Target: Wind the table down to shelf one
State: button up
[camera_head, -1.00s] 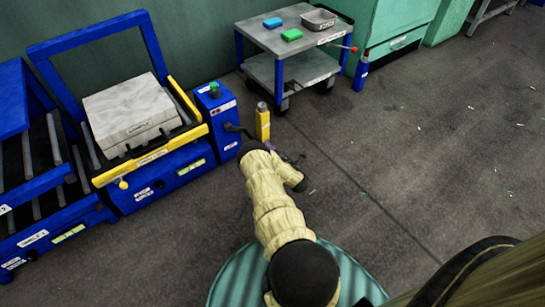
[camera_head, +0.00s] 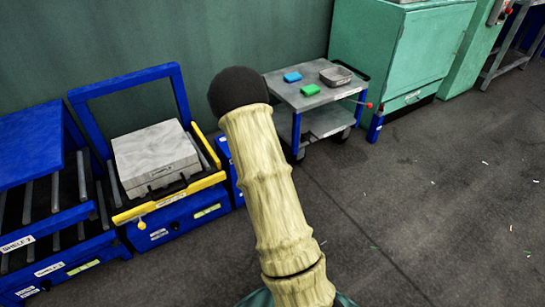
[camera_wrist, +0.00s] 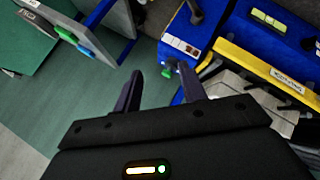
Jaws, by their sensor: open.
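The lift table is blue with a yellow front bar (camera_head: 170,197) and bears a grey block (camera_head: 155,158). In the wrist view its yellow bar (camera_wrist: 262,68) is at the right. To its left, the blue rack has a label reading shelf 1 (camera_head: 49,269) below one reading shelf 2 (camera_head: 17,243). The blue control box (camera_head: 232,172) beside the table is mostly hidden by my arm in the head view. In the wrist view the box (camera_wrist: 188,30) lies beyond my fingertips. My gripper (camera_wrist: 160,84) is open, with nothing visible between its fingers; it is hidden in the head view.
A grey trolley (camera_head: 318,98) with a blue block (camera_head: 292,77), a green block (camera_head: 310,90) and a metal tray (camera_head: 336,77) stands right of my arm. A green cabinet (camera_head: 400,50) is behind it. The floor at the right is largely clear.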

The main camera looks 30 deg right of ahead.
jog(key=s+a+r+m+g+y+p, duration=0.1)
jog(key=s+a+r+g, duration=0.1)
jog(key=s+a+r, duration=0.3)
jog(key=s+a+r+m+g+y+p, duration=0.1)
jog(key=s+a+r+m+g+y, duration=0.1)
jog(key=s+a+r, duration=0.4)
jog(key=s+a+r+m+g+y+p, duration=0.1)
jog(key=s+a+r, duration=0.4)
jog(key=s+a, duration=0.5)
jog(key=s+m+g+p, duration=0.1)
jog(key=s, duration=0.4)
jog(key=shift+a+r+y, duration=0.15)
jog(key=shift+r+y, duration=0.1)
jog(key=shift+y, duration=0.05)
jog(key=shift+c, duration=0.5)
jog(key=shift+w, duration=0.2)
